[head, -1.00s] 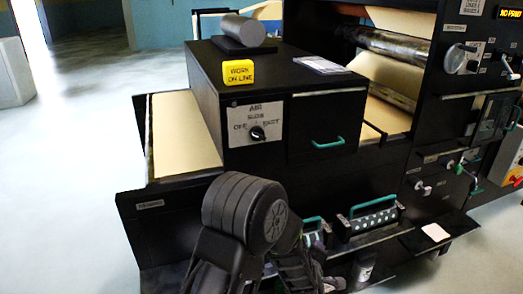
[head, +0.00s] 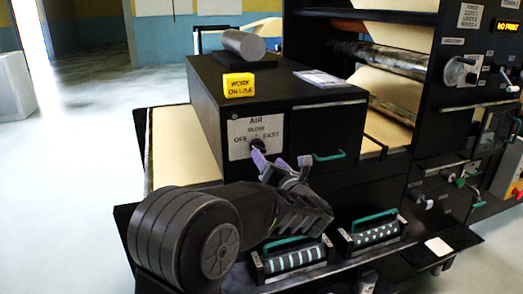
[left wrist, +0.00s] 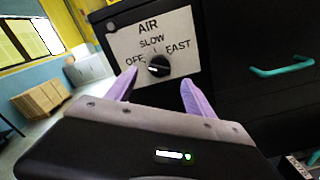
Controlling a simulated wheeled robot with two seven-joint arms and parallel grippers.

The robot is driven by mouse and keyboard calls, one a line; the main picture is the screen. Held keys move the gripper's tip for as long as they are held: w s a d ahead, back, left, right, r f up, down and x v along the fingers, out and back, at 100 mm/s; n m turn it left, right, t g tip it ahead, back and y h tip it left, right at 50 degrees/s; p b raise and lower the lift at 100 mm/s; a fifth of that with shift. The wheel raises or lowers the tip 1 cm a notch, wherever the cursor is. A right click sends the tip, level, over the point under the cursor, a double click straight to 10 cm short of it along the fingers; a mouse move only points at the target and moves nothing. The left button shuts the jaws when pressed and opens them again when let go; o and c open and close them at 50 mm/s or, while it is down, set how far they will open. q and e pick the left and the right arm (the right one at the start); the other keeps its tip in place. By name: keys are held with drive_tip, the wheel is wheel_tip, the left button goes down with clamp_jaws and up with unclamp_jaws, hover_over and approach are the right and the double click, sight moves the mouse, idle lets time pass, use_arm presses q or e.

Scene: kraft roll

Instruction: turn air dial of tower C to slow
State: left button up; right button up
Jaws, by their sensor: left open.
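The air dial (head: 257,146) is a round black knob on a white plate (head: 241,130) marked AIR, OFF, SLOW and FAST, on the front of the black cabinet. In the left wrist view the dial (left wrist: 159,66) has a pale mark on its left side, toward OFF. My left gripper (head: 281,160) has purple fingers and is open and empty in front of the plate. In the left wrist view its fingertips (left wrist: 159,76) stand on either side of the knob, just below it; contact cannot be told. The tower's letter is not readable. My right gripper is not in view.
A yellow WORK ON LINE block (head: 239,85) and a grey cylinder (head: 243,44) sit on the cabinet top. A teal handle (head: 330,157) is right of the dial. Two teal-handled patterned rollers (head: 376,234) lie on the ledge below. The floor at left is clear.

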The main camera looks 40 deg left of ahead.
sight(261, 150)
use_arm(q)
drive_tip(key=p+x, duration=0.1)
drive_tip(key=x, duration=0.5)
drive_tip(key=shift+w+a+p, duration=0.2)
drive_tip(key=shift+a+p, duration=0.15)
drive_tip(key=shift+p, duration=0.05)
drive_tip(key=shift+c, duration=0.4)
clamp_jaws()
